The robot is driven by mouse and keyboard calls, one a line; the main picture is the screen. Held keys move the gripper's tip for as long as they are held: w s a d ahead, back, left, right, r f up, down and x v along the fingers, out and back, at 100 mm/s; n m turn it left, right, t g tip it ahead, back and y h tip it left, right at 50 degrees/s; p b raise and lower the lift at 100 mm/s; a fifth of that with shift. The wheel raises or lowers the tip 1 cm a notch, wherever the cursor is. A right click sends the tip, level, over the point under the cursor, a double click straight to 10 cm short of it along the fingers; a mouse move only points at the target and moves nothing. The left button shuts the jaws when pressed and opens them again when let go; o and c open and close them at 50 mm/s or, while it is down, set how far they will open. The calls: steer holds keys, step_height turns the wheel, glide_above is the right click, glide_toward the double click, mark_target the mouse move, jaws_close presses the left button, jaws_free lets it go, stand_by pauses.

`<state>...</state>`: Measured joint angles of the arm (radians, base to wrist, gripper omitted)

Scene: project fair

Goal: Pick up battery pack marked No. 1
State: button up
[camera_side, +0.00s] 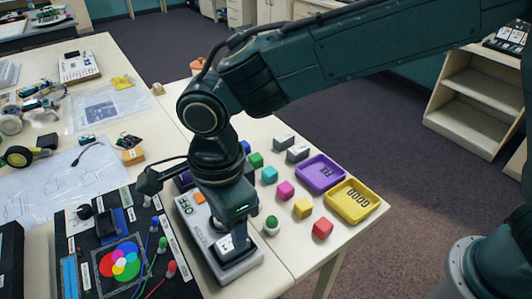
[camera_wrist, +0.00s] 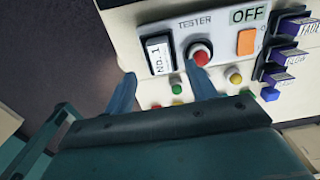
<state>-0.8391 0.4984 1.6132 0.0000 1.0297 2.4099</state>
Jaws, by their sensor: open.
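The battery pack marked No. 1 (camera_wrist: 159,54) is a white-labelled block in a black-framed slot of the grey tester. In the wrist view it lies just beyond and between my two blue-green fingertips. My gripper (camera_wrist: 165,86) is open, and no object shows in its grip. In the side view my gripper (camera_side: 226,238) is low over the front end of the tester (camera_side: 190,209), by the black slot. A pale piece there seems to be the pack, partly hidden by my gripper. The tester's sign reads OFF.
A red button (camera_wrist: 199,54) sits right of the pack, near my right finger. Coloured cubes, including a pink one (camera_side: 285,190), stand right of the tester. A purple tray (camera_side: 337,184) and a yellow tray (camera_side: 371,208) lie beyond. Two grey blocks (camera_side: 297,154) stand behind.

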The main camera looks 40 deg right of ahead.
steer(key=shift+f, duration=0.15)
steer(key=shift+d+f, duration=0.1)
steer(key=shift+f, duration=2.35)
steer(key=shift+c, duration=0.3)
steer(key=c, duration=1)
